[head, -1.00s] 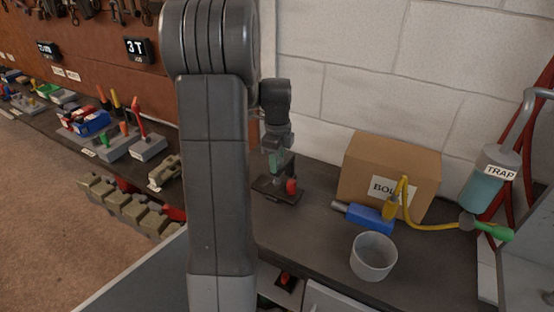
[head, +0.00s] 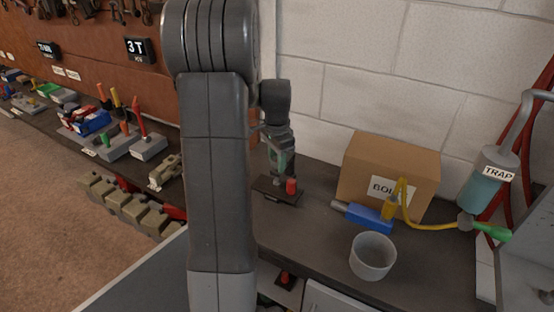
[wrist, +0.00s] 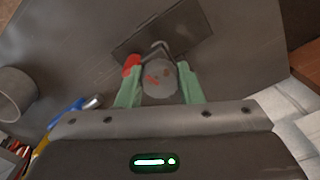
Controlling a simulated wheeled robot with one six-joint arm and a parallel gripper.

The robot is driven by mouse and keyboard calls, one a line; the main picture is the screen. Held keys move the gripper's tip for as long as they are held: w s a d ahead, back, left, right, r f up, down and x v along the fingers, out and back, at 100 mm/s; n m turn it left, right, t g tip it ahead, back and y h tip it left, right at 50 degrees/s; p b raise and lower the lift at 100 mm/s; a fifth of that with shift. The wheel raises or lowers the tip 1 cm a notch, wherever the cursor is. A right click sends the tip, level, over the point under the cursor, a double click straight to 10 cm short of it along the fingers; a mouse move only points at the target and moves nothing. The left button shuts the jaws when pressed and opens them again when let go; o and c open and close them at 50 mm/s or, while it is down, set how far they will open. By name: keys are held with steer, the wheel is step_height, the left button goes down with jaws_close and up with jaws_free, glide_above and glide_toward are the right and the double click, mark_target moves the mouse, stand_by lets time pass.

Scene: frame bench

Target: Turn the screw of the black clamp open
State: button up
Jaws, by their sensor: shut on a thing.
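The black clamp stands on a dark base plate (head: 264,187) on the bench, below my gripper (head: 281,165) in the head view. In the wrist view, my gripper (wrist: 159,72) has its two green fingers on either side of a grey round screw head (wrist: 158,80) with reddish marks, and is shut on it. The head hides most of the clamp below it; a thin metal part shows just beyond. A red piece (head: 291,186) stands beside the clamp; it also shows by the left finger in the wrist view (wrist: 131,64).
A cardboard box (head: 410,165) stands to the right against the wall. A blue tool (head: 369,216) with a yellow hose lies before it, and a grey cup (head: 372,256) stands nearer. Tool blocks (head: 148,147) are at the left. The bench right of the plate is partly clear.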

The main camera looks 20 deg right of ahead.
steer(key=n, duration=0.4)
steer(key=shift+n, duration=0.3)
steer(key=n, duration=0.3)
steer(key=shift+n, duration=0.4)
steer(key=n, duration=1.2)
steer(key=shift+n, duration=0.3)
steer(key=n, duration=0.3)
steer(key=shift+n, duration=0.4)
steer(key=n, duration=0.4)
steer(key=shift+n, duration=2)
